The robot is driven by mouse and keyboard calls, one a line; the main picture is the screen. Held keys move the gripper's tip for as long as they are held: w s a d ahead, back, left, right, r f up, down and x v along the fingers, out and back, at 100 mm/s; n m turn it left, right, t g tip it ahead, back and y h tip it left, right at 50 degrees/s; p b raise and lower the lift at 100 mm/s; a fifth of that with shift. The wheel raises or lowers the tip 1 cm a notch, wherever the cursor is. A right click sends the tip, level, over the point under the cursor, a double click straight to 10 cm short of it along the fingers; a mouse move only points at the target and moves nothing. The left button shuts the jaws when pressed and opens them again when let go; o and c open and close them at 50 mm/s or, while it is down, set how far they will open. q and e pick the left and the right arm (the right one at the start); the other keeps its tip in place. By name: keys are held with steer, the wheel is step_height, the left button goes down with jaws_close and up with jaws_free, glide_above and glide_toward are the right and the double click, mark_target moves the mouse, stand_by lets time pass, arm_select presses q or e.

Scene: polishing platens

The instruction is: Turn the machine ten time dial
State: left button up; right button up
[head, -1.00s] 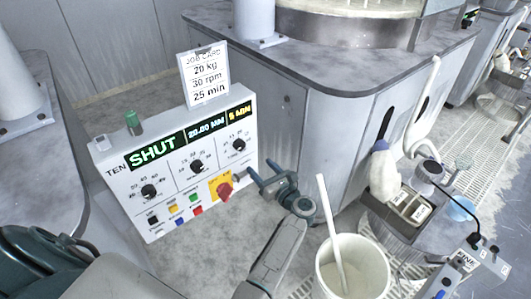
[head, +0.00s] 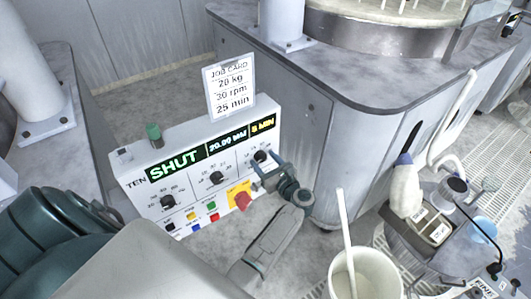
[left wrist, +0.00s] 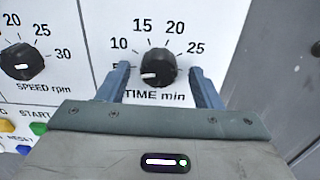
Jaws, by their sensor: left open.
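The control panel of machine TEN (head: 125,205) stands upright, with SHUT and 5 MIN lit on its display. Its black time dial (head: 260,156) is at the panel's upper right. In the left wrist view the time dial (left wrist: 158,66) has its white mark toward 5, on a scale that reads up to 25. My left gripper (head: 265,174) is open at the panel's right edge. In the wrist view its two blue-grey fingers stand either side of the dial, with gaps between, so it is not gripped. My right gripper is out of view.
A job card (head: 230,86) on the panel reads 20 kg, 30 rpm, 25 min. The speed dial (left wrist: 22,62) is left of the time dial. A red knob (head: 243,201) on yellow sits below. A white bucket (head: 366,275) with a stick stands at lower right.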

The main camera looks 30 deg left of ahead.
arm_select(q)
steer(key=shift+a, duration=0.1)
steer(key=c, duration=1)
